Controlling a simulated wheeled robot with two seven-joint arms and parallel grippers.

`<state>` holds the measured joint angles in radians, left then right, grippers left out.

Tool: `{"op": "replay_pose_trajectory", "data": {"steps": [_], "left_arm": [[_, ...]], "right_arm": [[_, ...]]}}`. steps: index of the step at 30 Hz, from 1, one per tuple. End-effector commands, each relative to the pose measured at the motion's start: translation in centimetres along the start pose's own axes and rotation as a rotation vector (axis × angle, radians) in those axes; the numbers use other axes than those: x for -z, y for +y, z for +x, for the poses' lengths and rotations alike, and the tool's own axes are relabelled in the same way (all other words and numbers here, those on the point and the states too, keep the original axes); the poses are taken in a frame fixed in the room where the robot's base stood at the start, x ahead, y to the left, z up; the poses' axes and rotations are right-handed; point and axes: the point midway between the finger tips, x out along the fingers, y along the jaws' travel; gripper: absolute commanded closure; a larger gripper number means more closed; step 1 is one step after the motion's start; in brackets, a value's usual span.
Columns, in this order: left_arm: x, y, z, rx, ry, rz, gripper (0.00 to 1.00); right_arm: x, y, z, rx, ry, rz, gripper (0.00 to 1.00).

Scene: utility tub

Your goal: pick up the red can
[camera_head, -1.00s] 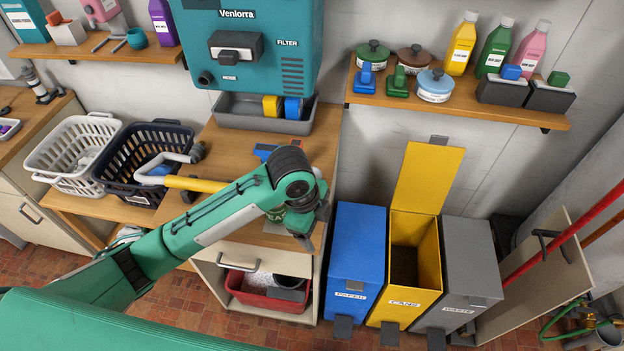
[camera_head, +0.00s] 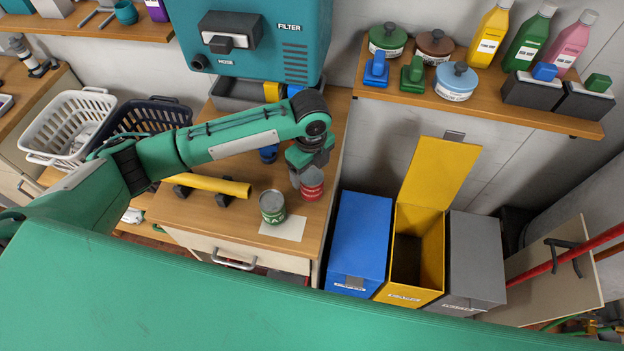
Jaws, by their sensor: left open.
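The red can (camera_head: 312,187) stands upright on the wooden counter (camera_head: 240,226), near its right edge. My left gripper (camera_head: 303,180) is open and close at the can's upper left, pointing down. Its wrist hides part of the fingers, and I cannot tell whether they touch the can. A green can (camera_head: 272,206) stands to the lower left of the red one, by a pale sheet (camera_head: 284,228). My right gripper is not in view.
A yellow tube (camera_head: 208,185) lies on dark rests left of the cans. Blue (camera_head: 360,240), yellow (camera_head: 432,250) and grey (camera_head: 476,255) bins stand right of the counter; the yellow lid is up. A teal machine (camera_head: 255,45) and a shelf (camera_head: 470,103) are behind.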

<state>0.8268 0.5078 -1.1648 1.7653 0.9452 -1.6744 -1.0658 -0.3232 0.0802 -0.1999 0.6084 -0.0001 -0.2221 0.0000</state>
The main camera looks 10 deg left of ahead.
Motion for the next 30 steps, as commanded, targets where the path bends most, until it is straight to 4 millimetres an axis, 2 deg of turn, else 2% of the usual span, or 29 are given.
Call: {"op": "replay_pose_trajectory", "data": {"steps": [2, 6, 10, 14, 18, 22, 26, 30], "left_arm": [[0.0, 0.1, 0.8, -0.002, 0.001, 0.001, 0.23], [0.1, 0.1, 1.6, -0.001, 0.0, 0.001, 0.23], [0.1, 0.2, 2.6, -0.003, 0.001, -0.001, 0.23], [0.2, 0.3, 4.3, -0.002, 0.001, 0.001, 0.23], [0.2, 0.3, 6.1, -0.001, -0.001, 0.0, 0.23], [0.2, 0.2, 6.6, 0.001, -0.001, 0.001, 0.23], [0.2, 0.2, 6.7, 0.001, -0.001, 0.001, 0.23], [0.2, 0.2, 6.6, 0.001, -0.001, 0.001, 0.46]], "right_arm": [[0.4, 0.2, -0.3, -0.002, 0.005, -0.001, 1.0], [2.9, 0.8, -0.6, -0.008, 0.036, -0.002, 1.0], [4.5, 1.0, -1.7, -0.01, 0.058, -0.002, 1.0], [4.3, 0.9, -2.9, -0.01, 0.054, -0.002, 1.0], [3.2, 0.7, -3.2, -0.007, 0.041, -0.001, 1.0], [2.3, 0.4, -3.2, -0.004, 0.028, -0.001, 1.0], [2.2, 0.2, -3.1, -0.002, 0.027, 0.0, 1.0], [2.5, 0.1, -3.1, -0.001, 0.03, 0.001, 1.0]]}}
